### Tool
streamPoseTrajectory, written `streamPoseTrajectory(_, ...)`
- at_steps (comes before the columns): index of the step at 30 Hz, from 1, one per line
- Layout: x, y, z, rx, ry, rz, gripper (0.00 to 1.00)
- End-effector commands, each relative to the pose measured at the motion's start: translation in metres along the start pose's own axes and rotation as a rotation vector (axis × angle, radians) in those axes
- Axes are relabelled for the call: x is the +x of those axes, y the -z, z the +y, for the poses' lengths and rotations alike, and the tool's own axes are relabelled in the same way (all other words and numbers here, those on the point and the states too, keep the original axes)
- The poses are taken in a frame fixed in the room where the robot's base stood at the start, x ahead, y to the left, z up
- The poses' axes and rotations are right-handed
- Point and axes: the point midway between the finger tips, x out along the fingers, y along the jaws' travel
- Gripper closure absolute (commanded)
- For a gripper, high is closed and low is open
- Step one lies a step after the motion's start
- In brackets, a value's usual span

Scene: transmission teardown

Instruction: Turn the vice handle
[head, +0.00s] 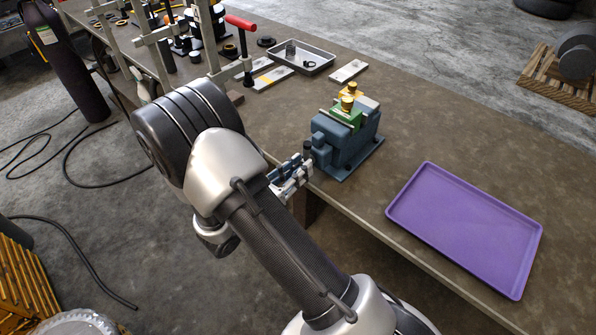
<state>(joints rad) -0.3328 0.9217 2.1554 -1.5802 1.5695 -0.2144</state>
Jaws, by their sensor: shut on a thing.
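The blue-grey vice (345,150) is mounted near the front edge of the bench. Green jaw pieces (345,117) and a brass-coloured part (348,102) show at its top. My gripper (304,166) is at the vice's left front side, by the bench edge. It is shut on the vice handle (308,146), whose dark knob end shows just above the fingers. The rest of the handle is hidden by the fingers and the vice body.
An empty purple tray (464,226) lies to the right on the bench (420,135). A grey metal tray (317,58) with small parts, flat plates (348,71) and a red-handled press (241,24) stand behind. Bare bench lies between vice and purple tray.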

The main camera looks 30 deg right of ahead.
Motion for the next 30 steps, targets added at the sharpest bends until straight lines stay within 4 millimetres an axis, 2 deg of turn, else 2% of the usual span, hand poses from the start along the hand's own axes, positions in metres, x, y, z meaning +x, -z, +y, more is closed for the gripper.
streamPoseTrajectory(12,0.0,-0.0002,0.0004,0.296,-0.001,-0.003,1.0)
streamPoseTrajectory(21,0.0,-0.0012,0.0001,0.381,-0.001,-0.003,1.0)
streamPoseTrajectory(30,0.0,-0.0017,0.0,0.394,-0.001,-0.004,1.0)
